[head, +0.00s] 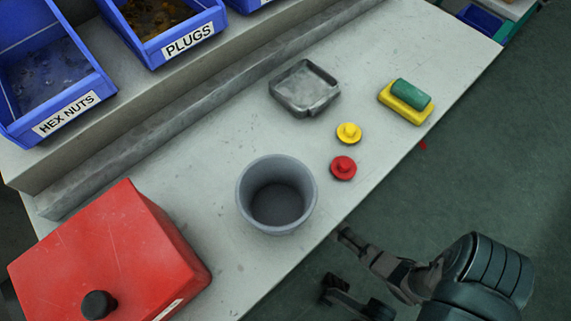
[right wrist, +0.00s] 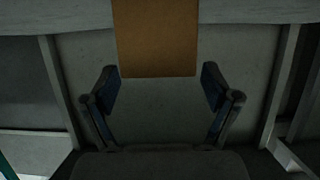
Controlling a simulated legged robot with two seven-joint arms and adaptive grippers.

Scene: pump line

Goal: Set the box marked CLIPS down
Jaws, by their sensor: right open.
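No box with a CLIPS label shows in either view. My right gripper (head: 336,260) is beside the table's front edge at the lower right of the head view. It is open; its two fingers stand wide apart in the right wrist view (right wrist: 158,85). A plain brown block-like thing (right wrist: 156,38) shows beyond the fingers, at the top middle of that view. It is not between the fingertips, and no marking on it can be read. I cannot tell whether it is the box. My left gripper is not in view.
On the table (head: 225,140) stand a grey bin (head: 247,205), a red case (head: 110,250), a metal tray (head: 290,103), yellow (head: 349,133) and red knobs (head: 343,168), and a green-and-yellow piece (head: 408,100). Blue HEX NUTS (head: 66,115) and PLUGS bins (head: 188,40) stand behind.

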